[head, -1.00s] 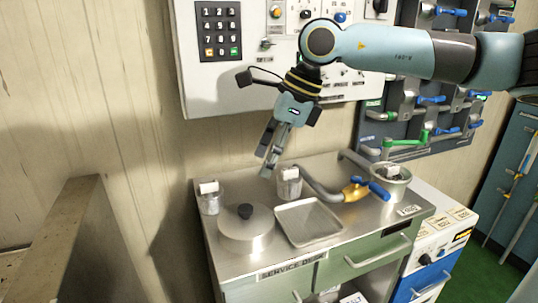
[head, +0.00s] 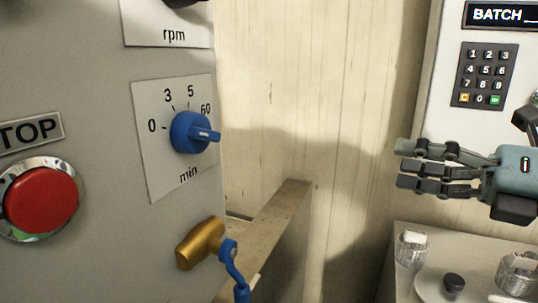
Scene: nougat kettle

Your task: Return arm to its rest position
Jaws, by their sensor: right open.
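My right gripper (head: 405,167) shows at the right edge of the head view, with its fingers pointing left. It is open and nothing is between its fingers. It hangs in the air, in the picture above the service desk (head: 398,282) and just below the keypad (head: 483,76). Most of my right arm is outside the frame. My left gripper is not in view.
At the left, a grey panel carries a red stop button (head: 42,200), a blue timer knob (head: 192,132) and a brass valve (head: 202,243) with a blue handle. A low ledge (head: 275,225) stands between panel and desk. Jars (head: 410,250) stand on the desk.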

